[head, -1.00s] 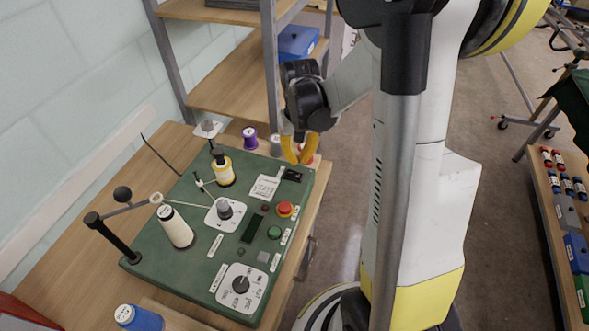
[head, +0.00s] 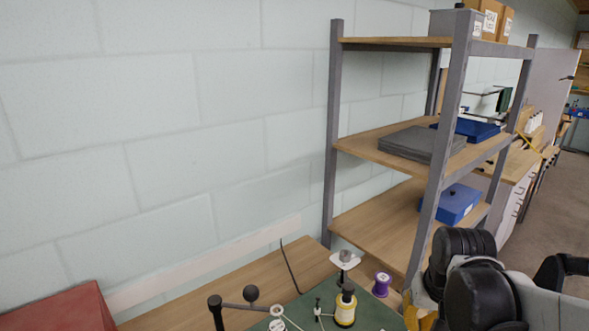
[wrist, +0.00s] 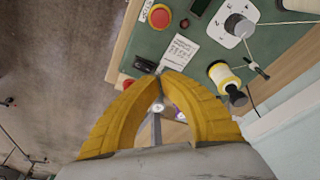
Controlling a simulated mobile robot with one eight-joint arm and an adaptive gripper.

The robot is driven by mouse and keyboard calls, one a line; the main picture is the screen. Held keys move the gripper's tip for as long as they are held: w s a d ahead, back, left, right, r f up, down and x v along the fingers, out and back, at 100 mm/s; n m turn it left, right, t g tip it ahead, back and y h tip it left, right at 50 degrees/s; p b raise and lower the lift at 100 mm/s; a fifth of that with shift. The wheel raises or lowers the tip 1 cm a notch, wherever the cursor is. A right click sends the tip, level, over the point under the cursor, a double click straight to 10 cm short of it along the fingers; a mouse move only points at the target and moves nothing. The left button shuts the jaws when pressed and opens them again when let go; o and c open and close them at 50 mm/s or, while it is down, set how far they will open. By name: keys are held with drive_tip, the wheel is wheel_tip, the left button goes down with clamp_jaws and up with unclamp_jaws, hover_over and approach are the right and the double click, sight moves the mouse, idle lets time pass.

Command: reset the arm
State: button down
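My gripper (wrist: 165,76) is above the back edge of the green board, with two curved yellow fingers whose tips come together. Nothing shows held between them. In the head view only part of my gripper's yellow fingers shows, at the lower right, beneath my dark arm joints. The green board (wrist: 180,22) is cut off in both views; in the wrist view it carries a red button (wrist: 160,17), a printed card (wrist: 180,53) and a yellow spool (wrist: 222,76). The yellow spool also shows in the head view (head: 345,311).
A grey-framed shelf (head: 385,143) stands behind the wooden bench (head: 215,290). A purple spool (head: 381,285) and a white-based grey cone (head: 345,259) are near my gripper. A red box (head: 60,308) is at the lower left. Open floor (wrist: 60,70) lies beside the bench.

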drive_tip(key=s+a+r+n+t+b, duration=0.1)
drive_tip(key=s+a+n+t+b, duration=0.1)
drive_tip(key=s+a+t+b, duration=0.2)
drive_tip(key=shift+s+a+n+y, duration=0.3)
drive_tip(key=shift+s+a, duration=1.35)
drive_tip(key=shift+s, duration=0.25)
